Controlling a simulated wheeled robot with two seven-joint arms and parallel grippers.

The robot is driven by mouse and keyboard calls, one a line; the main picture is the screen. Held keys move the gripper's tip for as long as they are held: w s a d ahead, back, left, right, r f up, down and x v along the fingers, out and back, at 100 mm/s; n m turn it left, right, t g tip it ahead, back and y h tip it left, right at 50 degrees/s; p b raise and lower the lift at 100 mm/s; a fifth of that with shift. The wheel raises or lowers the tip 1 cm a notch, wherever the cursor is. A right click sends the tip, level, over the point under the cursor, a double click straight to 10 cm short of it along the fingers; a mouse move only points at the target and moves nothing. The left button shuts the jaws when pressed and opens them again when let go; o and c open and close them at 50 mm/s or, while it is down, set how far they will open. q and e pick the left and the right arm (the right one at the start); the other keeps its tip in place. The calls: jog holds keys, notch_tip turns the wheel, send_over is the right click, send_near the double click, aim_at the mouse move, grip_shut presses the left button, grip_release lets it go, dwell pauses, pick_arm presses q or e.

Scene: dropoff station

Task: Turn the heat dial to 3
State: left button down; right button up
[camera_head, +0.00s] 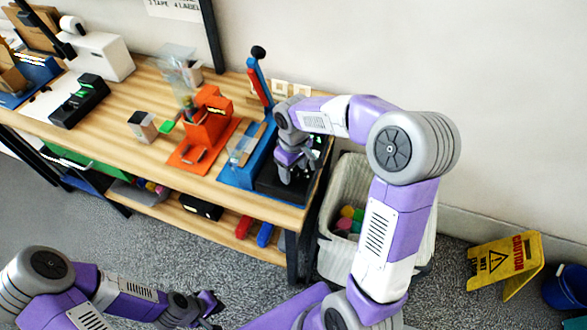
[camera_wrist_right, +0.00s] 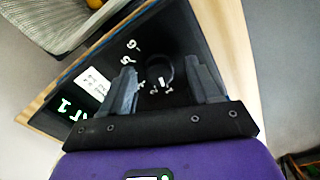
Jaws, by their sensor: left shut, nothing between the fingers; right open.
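The heat dial (camera_wrist_right: 158,73) is a dark round knob on a black panel (camera_wrist_right: 105,72), with white digits around it. It sits between the fingers of my right gripper (camera_wrist_right: 160,68), which is open with a finger on either side; I cannot tell whether they touch it. A green readout (camera_wrist_right: 76,112) on the panel shows a 1, partly cut off. In the head view my right gripper (camera_head: 291,172) points down over the black unit (camera_head: 272,190) at the bench's right end, hiding the dial there. My left gripper (camera_head: 212,304) is shut and empty, low in front of the bench.
A blue press with a lever (camera_head: 258,78) stands beside the black unit. An orange device (camera_head: 207,118) stands further left on the wooden bench (camera_head: 115,118). A white bin (camera_head: 345,185) is right of the bench. A yellow caution sign (camera_head: 505,262) stands on the floor.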

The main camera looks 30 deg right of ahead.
jog(key=c, duration=1)
jog(key=shift+m, duration=0.3)
jog(key=m, duration=0.5)
jog(key=shift+p, duration=0.35)
jog(key=m, duration=0.6)
jog(key=shift+p, duration=0.35)
jog(key=o, duration=1)
